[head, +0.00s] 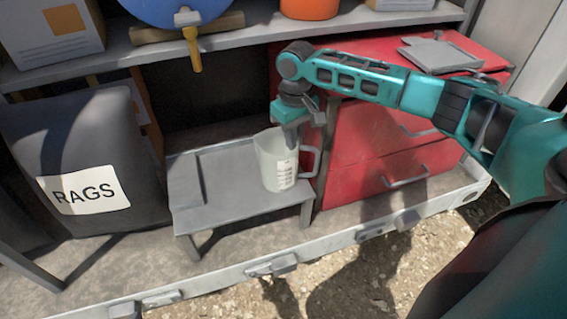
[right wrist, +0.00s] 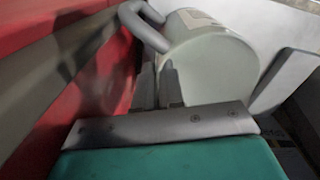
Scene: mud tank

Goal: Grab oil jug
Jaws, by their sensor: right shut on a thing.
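The oil jug (head: 275,168) is a pale, translucent measuring jug with printed marks and a grey handle at its right. It stands upright at the right end of a small grey step stand (head: 225,198). My right gripper (head: 292,143) reaches down from above and is shut on the jug near its rim, on the handle side. In the right wrist view the fingers (right wrist: 159,85) are close together against the jug (right wrist: 210,55), below its handle. The exact grip spot is partly hidden. My left gripper is not in view.
A red drawer cabinet (head: 380,160) stands close at the jug's right. A dark rags bin (head: 75,150) is at the left. A shelf (head: 250,32) above carries a blue drum with a yellow tap (head: 192,45) and an orange container (head: 309,8).

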